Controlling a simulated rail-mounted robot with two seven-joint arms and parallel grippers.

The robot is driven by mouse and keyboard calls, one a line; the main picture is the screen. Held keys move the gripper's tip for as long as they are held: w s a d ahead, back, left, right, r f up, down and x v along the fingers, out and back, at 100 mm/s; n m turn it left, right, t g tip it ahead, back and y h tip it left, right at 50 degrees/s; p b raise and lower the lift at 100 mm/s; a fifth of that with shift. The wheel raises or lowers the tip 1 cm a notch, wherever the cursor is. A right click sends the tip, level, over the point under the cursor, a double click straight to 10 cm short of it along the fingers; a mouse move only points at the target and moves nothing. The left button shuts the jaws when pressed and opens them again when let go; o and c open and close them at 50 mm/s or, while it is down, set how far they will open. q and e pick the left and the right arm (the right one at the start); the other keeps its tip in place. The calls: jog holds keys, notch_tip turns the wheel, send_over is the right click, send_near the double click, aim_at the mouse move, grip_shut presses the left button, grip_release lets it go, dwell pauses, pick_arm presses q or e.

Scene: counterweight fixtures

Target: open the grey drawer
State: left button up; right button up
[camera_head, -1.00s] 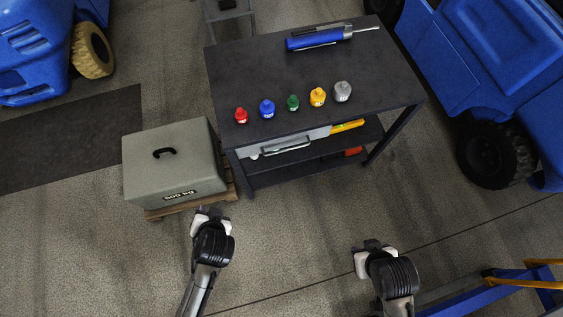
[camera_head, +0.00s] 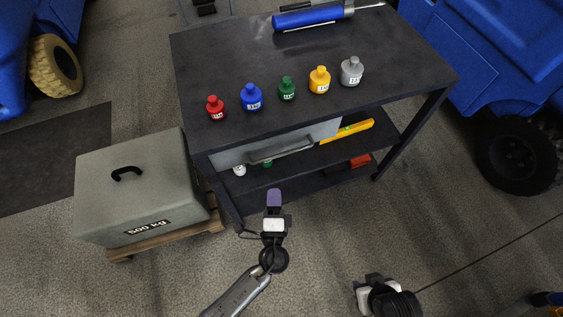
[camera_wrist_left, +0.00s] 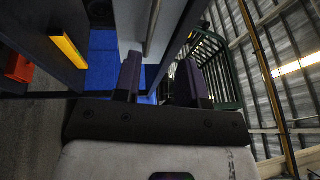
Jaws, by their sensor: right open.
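The grey drawer (camera_head: 312,134) sits under the dark table top and looks shut. Its long bar handle (camera_head: 280,150) faces me. My left gripper (camera_head: 274,196) is just in front of the drawer, short of the handle, with its purple fingers pointing at it. In the left wrist view the left gripper (camera_wrist_left: 160,80) is open with an empty gap. The light drawer front (camera_wrist_left: 133,25) and its handle bar (camera_wrist_left: 153,28) show ahead of the fingers. My right gripper (camera_head: 372,282) is open, low over the floor at the bottom, away from the table.
Several coloured weights, such as the red one (camera_head: 215,108), stand on the table top (camera_head: 310,60). A yellow tool (camera_head: 346,131) and a red item (camera_head: 359,160) lie on lower shelves. A grey 500 kg block (camera_head: 145,190) on a pallet stands left. Floor in front is clear.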

aim_at(282, 154)
pick_arm(q)
jog(key=shift+m+h, duration=0.7)
jog(key=w, duration=0.4)
jog(key=w+d+b, duration=0.1)
jog(key=w, duration=0.4)
jog(key=w+d+r+b, duration=0.1)
jog(key=w, duration=0.3)
jog(key=shift+w+d, duration=0.1)
jog(key=shift+w, duration=0.3)
pick_arm(e)
notch_tip(282, 154, down, 3)
jog(key=shift+r, duration=0.2)
pick_arm(q)
jog(key=shift+c, duration=0.5)
grip_shut()
pick_arm(e)
jog(key=shift+a, duration=0.1)
